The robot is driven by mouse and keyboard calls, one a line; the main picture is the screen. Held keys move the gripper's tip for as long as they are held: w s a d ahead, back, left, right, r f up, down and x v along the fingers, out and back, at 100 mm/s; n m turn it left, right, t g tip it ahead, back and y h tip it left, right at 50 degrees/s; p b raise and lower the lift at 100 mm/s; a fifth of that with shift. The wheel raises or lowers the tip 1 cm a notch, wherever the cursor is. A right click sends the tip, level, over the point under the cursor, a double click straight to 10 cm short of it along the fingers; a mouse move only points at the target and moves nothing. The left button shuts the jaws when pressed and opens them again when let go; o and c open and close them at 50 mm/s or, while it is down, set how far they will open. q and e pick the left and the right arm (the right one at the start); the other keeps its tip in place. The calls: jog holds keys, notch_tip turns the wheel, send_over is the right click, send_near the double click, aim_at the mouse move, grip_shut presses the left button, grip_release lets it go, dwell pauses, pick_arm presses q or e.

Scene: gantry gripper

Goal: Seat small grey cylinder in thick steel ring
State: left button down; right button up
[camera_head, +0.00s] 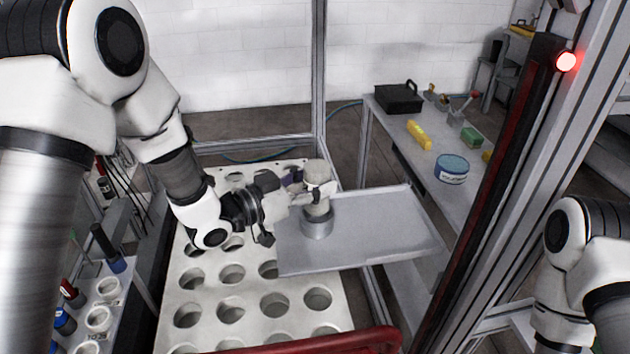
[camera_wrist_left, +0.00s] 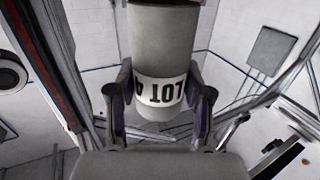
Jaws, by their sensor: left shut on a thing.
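The small grey cylinder (camera_head: 318,207) is upright in the head view, directly above the thick steel ring (camera_head: 317,228). Its lower end meets the ring's opening in the picture; I cannot tell how far inside it is. The ring stands on the grey tray (camera_head: 385,245). My left gripper (camera_head: 308,190) is shut on the cylinder from the left side. In the left wrist view the grey cylinder (camera_wrist_left: 168,50) with a white "LOT" label sits between both fingers; the ring is not visible there. My right arm shows at the right edge, but its gripper is out of view.
A white plate (camera_head: 232,273) with several round holes lies left of and below the tray. A side bench behind holds a black case (camera_head: 398,98), a blue-topped tin (camera_head: 452,168) and yellow blocks. A frame post runs along the tray's right. The tray's right half is bare.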

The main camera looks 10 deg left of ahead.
pick_arm(q)
jog(key=shift+f+b, duration=1.35)
jog(key=shift+f, duration=0.3)
jog(key=shift+r, duration=0.1)
jog(key=shift+r+p, duration=1.15)
jog(key=shift+r, duration=0.2)
jog(key=shift+f+b, duration=1.3)
jog(key=shift+f, duration=0.15)
dwell(0.6)
jog(key=shift+c, duration=1.9)
grip_release()
